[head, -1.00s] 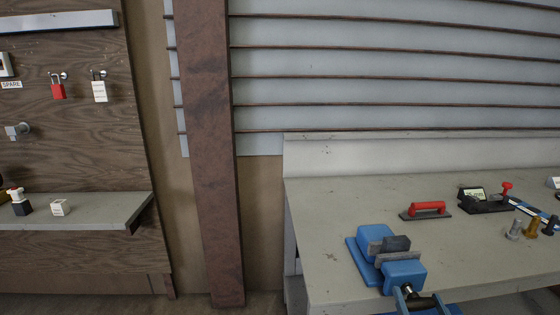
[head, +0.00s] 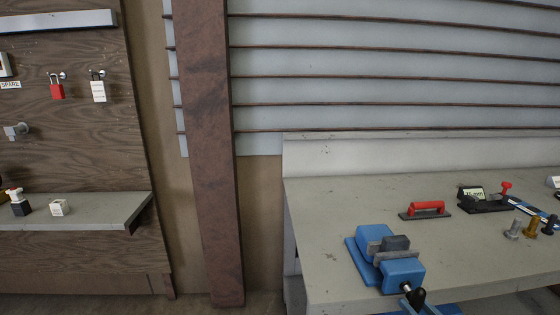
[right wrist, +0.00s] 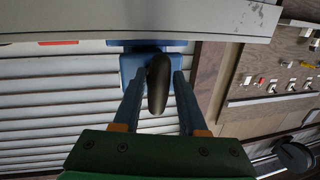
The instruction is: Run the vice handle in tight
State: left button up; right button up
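The blue vice (head: 403,272) stands on the near left part of the bench, with its grey jaws (head: 396,244) in front of its rear blue block. My right gripper (head: 420,308) is at the bottom edge of the head view, mostly cut off. My left gripper is not in view.
On the bench (head: 320,215) are a red-handled tool (head: 427,208), a black device with a small display (head: 484,198) and several small posts (head: 531,228). A wooden board with padlocks (head: 57,91) and a shelf (head: 110,214) stands left. A brown post (head: 210,150) stands between.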

aim_at(416, 309)
jog(key=shift+o, duration=0.9)
jog(key=shift+w+r, duration=0.1)
jog(key=shift+r, duration=0.05)
jog(key=s+p, duration=0.3)
jog(key=shift+d+r, duration=0.1)
jog(key=shift+r, duration=0.2)
jog(key=shift+s+f+p, duration=0.2)
jog(key=shift+s+p, duration=0.1)
